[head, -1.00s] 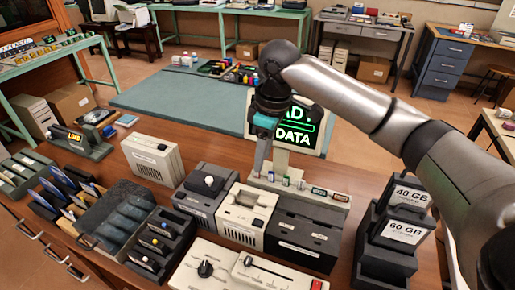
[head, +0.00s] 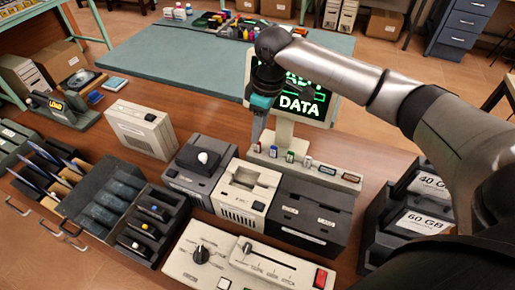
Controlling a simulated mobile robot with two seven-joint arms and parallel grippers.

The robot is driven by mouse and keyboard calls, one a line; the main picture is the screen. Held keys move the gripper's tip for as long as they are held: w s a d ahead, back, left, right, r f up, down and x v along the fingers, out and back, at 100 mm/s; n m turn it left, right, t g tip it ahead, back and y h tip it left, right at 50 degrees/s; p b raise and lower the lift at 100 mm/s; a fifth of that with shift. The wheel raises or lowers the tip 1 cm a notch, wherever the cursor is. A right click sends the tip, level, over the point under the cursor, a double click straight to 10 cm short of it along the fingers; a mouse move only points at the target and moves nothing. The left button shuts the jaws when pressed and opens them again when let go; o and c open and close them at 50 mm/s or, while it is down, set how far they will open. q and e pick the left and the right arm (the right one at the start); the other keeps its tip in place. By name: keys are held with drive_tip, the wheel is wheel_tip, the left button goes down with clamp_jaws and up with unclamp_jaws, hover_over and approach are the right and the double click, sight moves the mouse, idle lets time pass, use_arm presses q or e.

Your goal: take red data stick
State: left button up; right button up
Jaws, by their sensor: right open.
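Several small data sticks stand upright in a row on the ledge of a beige stand (head: 335,174), below a screen (head: 300,108) with green "DATA" lettering. They are tiny, and I cannot tell for sure which one is red; one near the left end (head: 273,151) and one further right (head: 308,161) show clearly. My right gripper (head: 257,136) points down by the left end of the row, with teal at its wrist. It is open, holds nothing visible and appears apart from the sticks. My left gripper is out of view.
In front of the stand are a grey box with a white ball (head: 203,158), a beige drive (head: 243,196) and a black box (head: 309,213). A control panel (head: 249,262) is nearest. A teal mat (head: 190,62) lies behind.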

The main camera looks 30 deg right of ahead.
sight(257, 148)
drive_tip(key=f, duration=0.3)
drive_tip(key=f+b, duration=0.1)
drive_tip(key=f, duration=0.1)
drive_tip(key=shift+w+a+f, duration=0.2)
drive_tip(key=shift+w+f, duration=0.05)
drive_tip(key=shift+f, duration=0.1)
clamp_jaws()
idle(0.3)
